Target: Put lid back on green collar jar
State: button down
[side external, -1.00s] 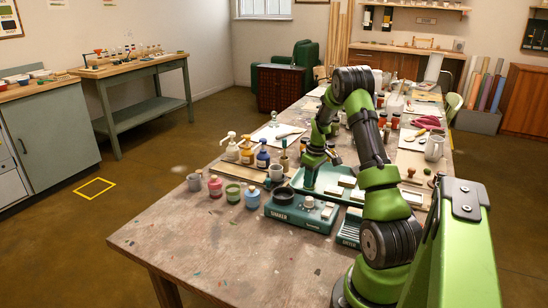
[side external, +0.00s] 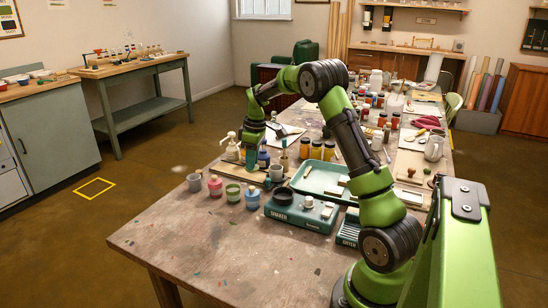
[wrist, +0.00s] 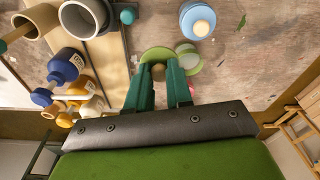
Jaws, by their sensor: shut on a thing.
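My gripper (side external: 252,168) hangs pointing down behind the row of small jars, with the green collar jar (side external: 233,194) just to its front left. In the wrist view my gripper (wrist: 158,74) is shut on the small knob of a green round lid (wrist: 157,53). Part of the green collar jar (wrist: 188,62) shows beside the right finger, with a pale inside and a green rim. The lid appears apart from the jar and off to one side of it. I cannot make out the lid in the side view.
A pink jar (side external: 215,187) and a blue jar (side external: 252,198) flank the green one. Pump bottles (side external: 232,148) stand behind. The teal shaker (side external: 300,213) is to the right. The front table is clear.

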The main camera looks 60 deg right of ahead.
jog(key=w+a+r+n, duration=0.1)
jog(key=w+a, duration=0.3)
jog(key=a, duration=0.1)
jog(key=shift+w+a+f, duration=0.1)
jog(key=shift+a+f, duration=0.05)
jog(key=shift+f, duration=2.85)
jog(key=shift+f, duration=0.15)
jog(key=c, duration=0.9)
grip_release()
jog(key=shift+c, duration=0.2)
jog(key=shift+o, duration=0.3)
jog(key=o, duration=0.4)
